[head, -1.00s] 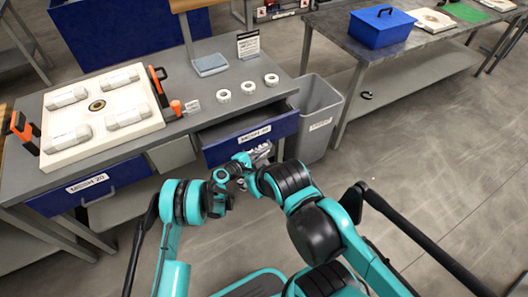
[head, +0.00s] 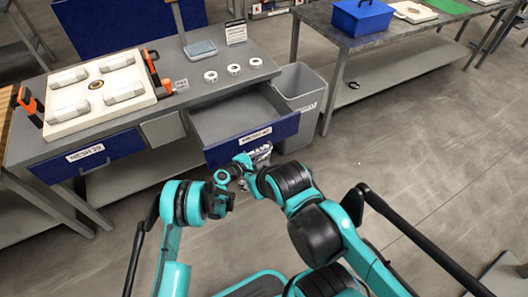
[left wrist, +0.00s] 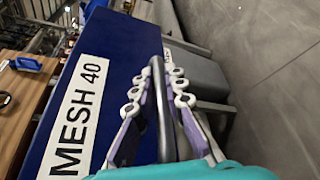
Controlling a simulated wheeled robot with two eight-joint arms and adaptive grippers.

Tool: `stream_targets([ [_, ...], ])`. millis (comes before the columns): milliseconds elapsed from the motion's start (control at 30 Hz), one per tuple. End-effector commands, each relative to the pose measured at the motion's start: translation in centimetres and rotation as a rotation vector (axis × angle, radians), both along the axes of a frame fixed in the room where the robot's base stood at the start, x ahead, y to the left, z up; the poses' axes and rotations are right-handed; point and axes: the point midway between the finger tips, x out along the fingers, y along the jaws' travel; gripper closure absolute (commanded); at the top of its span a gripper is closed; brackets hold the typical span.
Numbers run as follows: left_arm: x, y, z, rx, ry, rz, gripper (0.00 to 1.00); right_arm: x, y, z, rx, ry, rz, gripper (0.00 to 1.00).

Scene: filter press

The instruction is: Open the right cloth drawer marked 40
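The right cloth drawer (head: 252,135), with a blue front marked MESH 40, stands well open from the grey bench, and its grey inside shows empty. In the left wrist view its blue front (left wrist: 115,62) fills the left side. My left gripper (head: 260,155) is at the drawer front, low in the head view. In the left wrist view its fingers (left wrist: 160,85) lie on both sides of the dark handle bar (left wrist: 163,120) and look closed on it.
A grey bin (head: 300,92) stands close to the drawer's right side. The drawer marked MESH 20 (head: 87,158) is shut at the left. A white filter plate (head: 98,92) and several white rings (head: 234,69) lie on the bench. Open floor lies to the right.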

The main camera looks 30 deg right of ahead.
Motion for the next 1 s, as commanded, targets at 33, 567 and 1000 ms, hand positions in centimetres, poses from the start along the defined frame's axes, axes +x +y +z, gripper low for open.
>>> stream_targets([
  [33, 0.0, 0.0, 0.0, 0.0, 0.0, -0.001, 0.86, 0.0, 0.0, 0.0, 0.0, 0.0, 0.0, 0.6],
  [567, -0.5, 1.5, 0.3, 0.001, 0.0, 0.001, 0.67, 0.0, 0.0, 0.0, 0.0, 0.0, 0.0, 0.6],
  [1000, -2.5, 6.8, 1.5, 0.0, 0.0, -0.001, 0.67, 0.0, 0.0, 0.0, 0.0, 0.0, 0.0, 0.6],
])
